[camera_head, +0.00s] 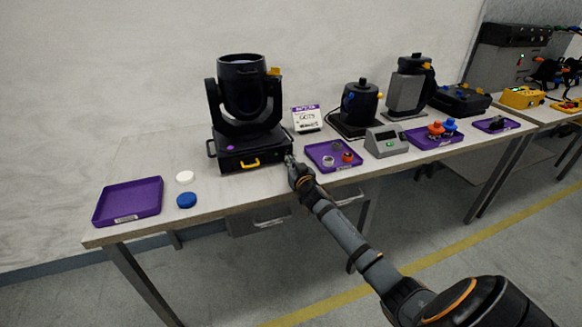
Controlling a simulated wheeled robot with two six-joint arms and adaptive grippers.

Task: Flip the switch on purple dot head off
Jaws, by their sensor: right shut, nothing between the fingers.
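The purple dot head (245,105) is a black moving-head light standing upright on the table. A purple dot (230,148) marks its base, and a yellow handle (250,163) sits on the base front. The switch is too small to make out; part of the base's right front corner is behind my gripper. My right gripper (289,159) is shut and empty at that corner. I cannot tell whether it touches the base. My left gripper is not in view.
An empty purple tray (128,201), a white puck (185,177) and a blue puck (186,200) lie left of the head. A purple tray with small parts (318,149), a sign card (307,119) and a grey box (386,142) stand to the right.

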